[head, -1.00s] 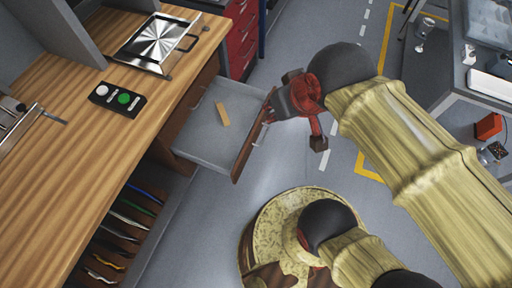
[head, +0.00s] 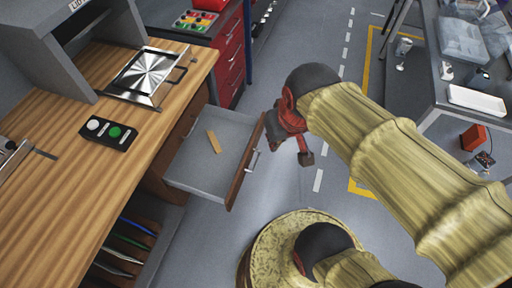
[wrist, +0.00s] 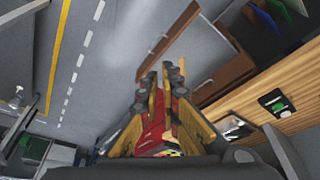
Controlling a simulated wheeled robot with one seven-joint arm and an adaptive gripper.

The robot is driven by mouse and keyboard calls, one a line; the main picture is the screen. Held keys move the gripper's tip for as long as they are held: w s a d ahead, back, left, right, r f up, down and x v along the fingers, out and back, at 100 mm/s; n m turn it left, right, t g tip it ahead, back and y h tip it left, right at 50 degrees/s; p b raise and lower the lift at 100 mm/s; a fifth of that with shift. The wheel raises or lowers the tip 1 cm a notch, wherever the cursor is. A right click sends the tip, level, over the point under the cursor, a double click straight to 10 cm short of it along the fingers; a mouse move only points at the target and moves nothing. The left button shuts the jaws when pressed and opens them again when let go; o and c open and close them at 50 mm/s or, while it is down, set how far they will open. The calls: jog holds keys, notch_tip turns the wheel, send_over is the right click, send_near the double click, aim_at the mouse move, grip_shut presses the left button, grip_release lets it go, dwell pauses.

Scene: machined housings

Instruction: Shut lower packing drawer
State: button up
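The lower packing drawer (head: 226,132) stands pulled out from the wooden bench, with a grey interior and a brown front (head: 244,168) bearing a metal handle (head: 252,162). A small tan block (head: 214,142) lies inside it. My gripper (head: 285,135) is at the far end of the drawer front, on its outer side; part of it is hidden behind the front and my arm. In the wrist view the fingers (wrist: 160,88) converge with little gap and hold nothing; the drawer front (wrist: 168,35) lies ahead of them. I cannot tell whether they touch it.
The bench (head: 110,175) carries a button box (head: 108,132) and a metal plate fixture (head: 150,75). A closed brown drawer front (wrist: 228,72) is on the bench side. A red cabinet (head: 230,60) stands beyond.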

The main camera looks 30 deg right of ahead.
jog(key=w+d+f+m+g+y, duration=0.1)
jog(key=w+d+f+m, duration=0.1)
jog(key=f, duration=0.3)
jog(key=w+d+f+m+g+y+p, duration=0.1)
jog(key=w+d+f+m, duration=0.1)
jog(key=f, duration=0.4)
jog(key=w+d+f+m+g+y+p, duration=0.1)
jog(key=w+d+f+m+g, duration=0.1)
jog(key=w+f+m, duration=0.1)
jog(key=shift+w+f+m, duration=0.15)
jog(key=shift+w+f, duration=0.25)
jog(key=shift+f, duration=0.2)
jog(key=shift+w+f+m, duration=0.15)
jog(key=shift+w+f, duration=0.2)
jog(key=shift+f, duration=0.25)
grip_shut()
jog(key=w+d+f+m+t+y+p, duration=0.1)
jog(key=w+d+f+m, duration=0.25)
jog(key=f+m, duration=0.4)
jog(key=w+d+f+m+y, duration=0.15)
jog(key=w+f+m, duration=0.25)
jog(key=f, duration=0.7)
jog(key=w+d+f+m+t+h, duration=0.2)
jog(key=w+d+m, duration=0.3)
jog(key=w+m, duration=0.15)
jog(key=w+a+f+b, duration=0.4)
jog(key=w+a+f, duration=0.1)
jog(key=f, duration=0.4)
jog(key=shift+w+b, duration=0.15)
jog(key=shift+b, duration=0.25)
